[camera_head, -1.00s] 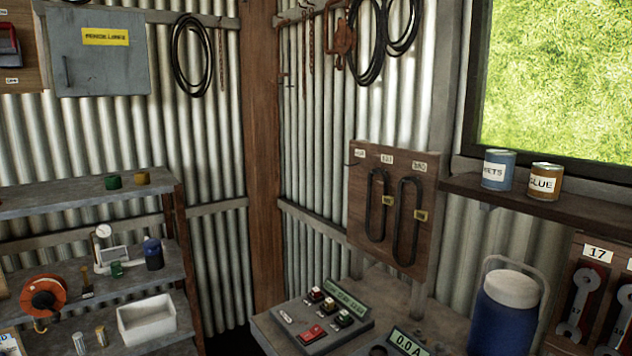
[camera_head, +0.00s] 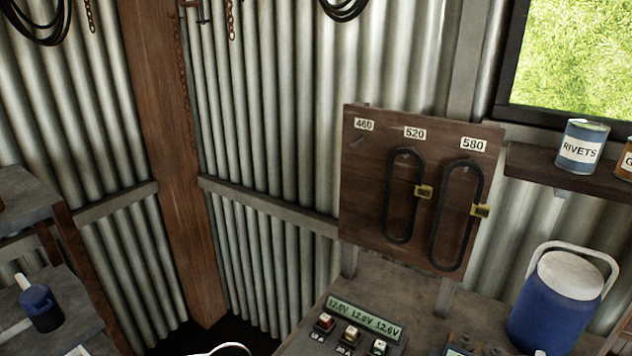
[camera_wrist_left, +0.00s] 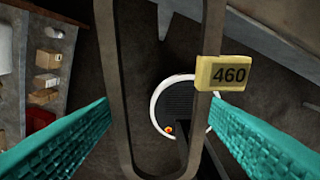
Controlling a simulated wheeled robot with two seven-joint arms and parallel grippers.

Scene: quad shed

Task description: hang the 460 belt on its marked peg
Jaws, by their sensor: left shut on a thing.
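The 460 belt (camera_wrist_left: 112,60) is a dark loop with a yellow tag (camera_wrist_left: 229,74) reading 460, seen close up in the left wrist view. My left gripper (camera_wrist_left: 160,105) has teal fingers on either side of the loop and is shut on it. The belt's upper end is cut off by the frame. In the head view, the wooden peg board (camera_head: 362,205) has a bare peg (camera_head: 357,142) under the label 460 (camera_head: 364,124). Neither gripper shows in the head view.
The 520 belt (camera_head: 389,200) and the 580 belt (camera_head: 437,215) hang on the board, right of the bare peg. Below is a bench with a charger display (camera_head: 364,319). A blue jug (camera_head: 552,310) stands at right, under a shelf with a rivets can (camera_head: 582,146).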

